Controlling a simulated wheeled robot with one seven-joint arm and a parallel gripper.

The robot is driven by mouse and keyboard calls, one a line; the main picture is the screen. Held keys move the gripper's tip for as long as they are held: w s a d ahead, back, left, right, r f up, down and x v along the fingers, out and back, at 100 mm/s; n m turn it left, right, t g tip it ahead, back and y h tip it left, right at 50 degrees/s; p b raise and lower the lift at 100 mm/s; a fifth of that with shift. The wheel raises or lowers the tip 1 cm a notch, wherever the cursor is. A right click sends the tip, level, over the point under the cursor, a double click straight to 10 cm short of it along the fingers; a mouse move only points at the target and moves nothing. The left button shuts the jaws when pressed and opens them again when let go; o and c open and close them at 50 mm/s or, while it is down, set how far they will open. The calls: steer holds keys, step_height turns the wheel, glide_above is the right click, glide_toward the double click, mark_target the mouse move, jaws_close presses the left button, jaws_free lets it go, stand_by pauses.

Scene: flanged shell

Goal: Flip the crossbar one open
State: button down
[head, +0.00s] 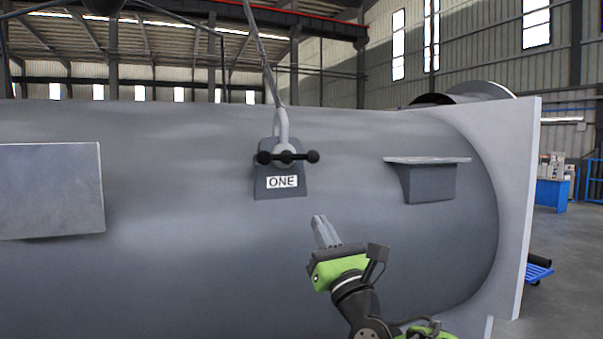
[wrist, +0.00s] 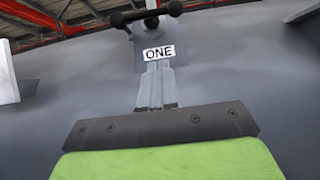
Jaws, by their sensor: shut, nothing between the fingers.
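The crossbar (head: 265,158) is a black bar with round knobs at its ends, lying level across a grey mount on the shell. A label reading "ONE" (head: 282,182) is on the mount's plate below it. My gripper (head: 319,219) is shut and empty, below and to the right of the label, apart from the crossbar. In the wrist view its fingers (wrist: 158,68) point up toward the label.
The large grey shell (head: 200,260) fills the view, with a pale flange (head: 520,200) at right. A bracket with a ledge (head: 430,178) juts out right of the crossbar, and a box-like block (head: 50,190) at left. A sling (head: 262,50) rises from a hook above the crossbar.

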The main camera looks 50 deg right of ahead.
steer(key=p, duration=0.7)
glide_toward(294, 157)
steer(key=w+d+f, duration=0.1)
steer(key=w+d, duration=0.3)
steer(key=r, duration=0.1)
steer(key=r+p, duration=0.1)
steer(key=r, duration=0.1)
steer(key=shift+w+d+r, duration=0.15)
steer(key=shift+w+d, duration=0.15)
steer(key=shift+d, duration=0.05)
